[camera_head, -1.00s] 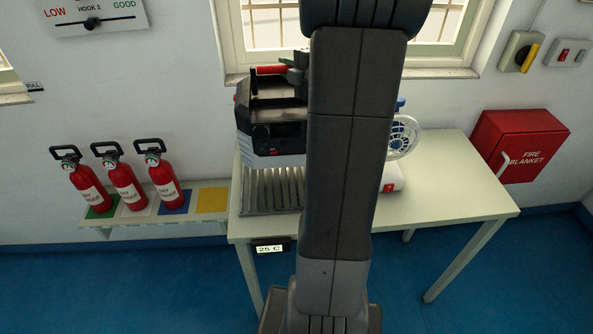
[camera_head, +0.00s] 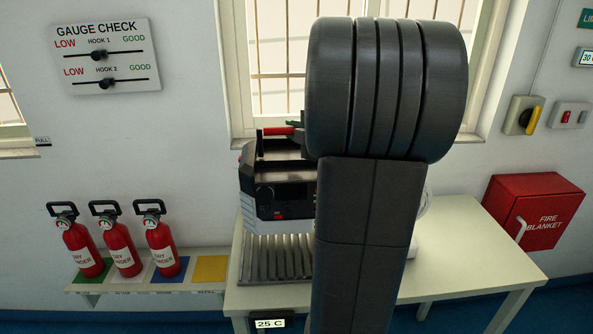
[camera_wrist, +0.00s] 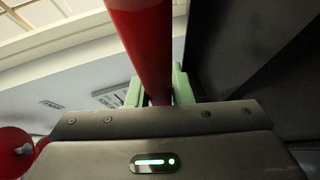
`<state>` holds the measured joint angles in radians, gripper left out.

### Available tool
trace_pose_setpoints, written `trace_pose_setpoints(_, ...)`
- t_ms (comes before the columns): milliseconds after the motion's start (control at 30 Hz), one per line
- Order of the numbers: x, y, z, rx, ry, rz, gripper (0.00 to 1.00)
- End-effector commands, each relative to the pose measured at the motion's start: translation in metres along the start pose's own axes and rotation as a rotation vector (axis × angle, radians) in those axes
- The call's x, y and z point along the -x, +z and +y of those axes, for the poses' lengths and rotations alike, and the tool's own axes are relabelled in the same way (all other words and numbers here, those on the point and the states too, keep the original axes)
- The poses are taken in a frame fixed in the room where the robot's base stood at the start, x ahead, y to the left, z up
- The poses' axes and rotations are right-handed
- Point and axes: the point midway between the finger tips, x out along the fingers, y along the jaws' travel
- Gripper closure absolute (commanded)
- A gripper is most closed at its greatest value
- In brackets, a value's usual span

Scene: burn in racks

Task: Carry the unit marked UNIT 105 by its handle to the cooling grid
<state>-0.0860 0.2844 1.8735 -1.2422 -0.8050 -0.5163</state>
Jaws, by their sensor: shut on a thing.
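The unit (camera_head: 280,192) is a dark box with a pale lower band and a red handle (camera_head: 279,131) on top. It is in the head view, left of my arm, at the cooling grid (camera_head: 262,262), a ribbed grey rack on the white table. I cannot tell whether its base touches the grid. Its UNIT 105 marking is not readable. My gripper (camera_head: 297,126) is mostly hidden behind my arm in the head view. In the wrist view the red handle (camera_wrist: 145,45) runs between the green fingers of my gripper (camera_wrist: 158,88), which is shut on it.
A sign on the table's front edge (camera_head: 269,323) reads 25 C. Several red extinguishers (camera_head: 122,245) stand on a low shelf at left. A red fire blanket box (camera_head: 537,210) hangs at right. My arm hides much of the table; its right part (camera_head: 470,255) is clear.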

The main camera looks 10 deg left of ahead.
Motion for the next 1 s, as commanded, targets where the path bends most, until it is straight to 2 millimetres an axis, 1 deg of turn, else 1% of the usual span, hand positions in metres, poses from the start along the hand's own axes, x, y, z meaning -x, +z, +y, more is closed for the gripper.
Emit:
trace_pose_setpoints(67,-0.002,0.0,-0.005,0.001,0.007,0.003,1.0)
trace_pose_setpoints(200,-0.006,0.003,-0.026,-0.001,0.007,0.004,1.0)
trace_pose_setpoints(333,-0.009,0.005,-0.041,0.001,0.008,0.003,1.0)
trace_pose_setpoints(400,-0.01,0.005,-0.047,0.002,0.008,0.003,1.0)
trace_pose_setpoints(567,-0.011,0.006,-0.053,0.004,0.009,0.003,1.0)
trace_pose_setpoints(833,-0.017,0.01,-0.081,0.001,0.007,0.003,1.0)
trace_pose_setpoints(1000,-0.018,0.011,-0.087,0.003,0.01,0.002,1.0)
